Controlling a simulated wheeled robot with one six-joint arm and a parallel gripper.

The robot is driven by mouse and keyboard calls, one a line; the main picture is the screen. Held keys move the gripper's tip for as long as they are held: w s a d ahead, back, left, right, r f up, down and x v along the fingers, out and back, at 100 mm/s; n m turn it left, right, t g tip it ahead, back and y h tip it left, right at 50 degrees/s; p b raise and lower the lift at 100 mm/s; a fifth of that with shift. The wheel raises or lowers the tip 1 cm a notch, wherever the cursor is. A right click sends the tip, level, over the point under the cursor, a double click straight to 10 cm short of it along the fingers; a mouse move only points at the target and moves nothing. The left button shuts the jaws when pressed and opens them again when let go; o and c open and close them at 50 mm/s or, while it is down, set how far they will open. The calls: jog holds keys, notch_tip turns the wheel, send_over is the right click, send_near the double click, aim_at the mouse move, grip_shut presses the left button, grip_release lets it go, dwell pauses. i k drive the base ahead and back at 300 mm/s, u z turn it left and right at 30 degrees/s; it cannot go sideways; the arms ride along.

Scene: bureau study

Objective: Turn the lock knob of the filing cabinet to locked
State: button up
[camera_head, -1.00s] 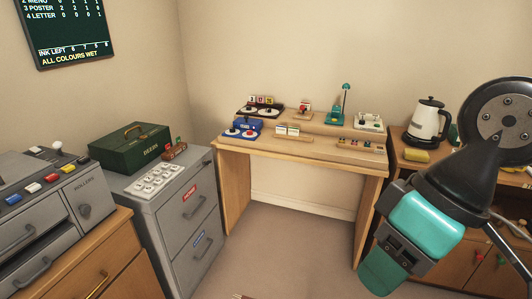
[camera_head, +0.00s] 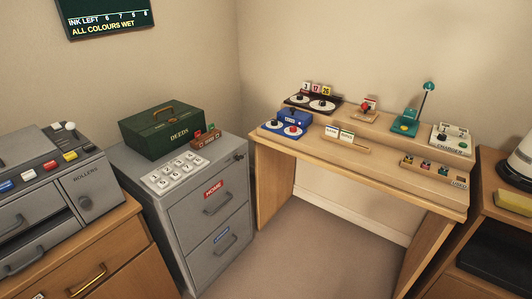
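A small dark lock knob (camera_head: 239,157) sits at the top right corner of the cabinet's front. It is too small to tell which way it is turned. My gripper is out of view.
A green DEEDS box (camera_head: 162,130) and a white keypad (camera_head: 176,171) are on the cabinet. A grey machine (camera_head: 60,165) stands on a wooden unit at left. A wooden desk (camera_head: 370,163) with small devices stands right. Carpet (camera_head: 320,255) between is clear.

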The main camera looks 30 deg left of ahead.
aim_at(236, 156)
jog(key=u, duration=0.15)
jog(key=i, duration=0.65)
jog(key=u, duration=1)
jog(key=i, duration=0.5)
jog(key=u, duration=0.55)
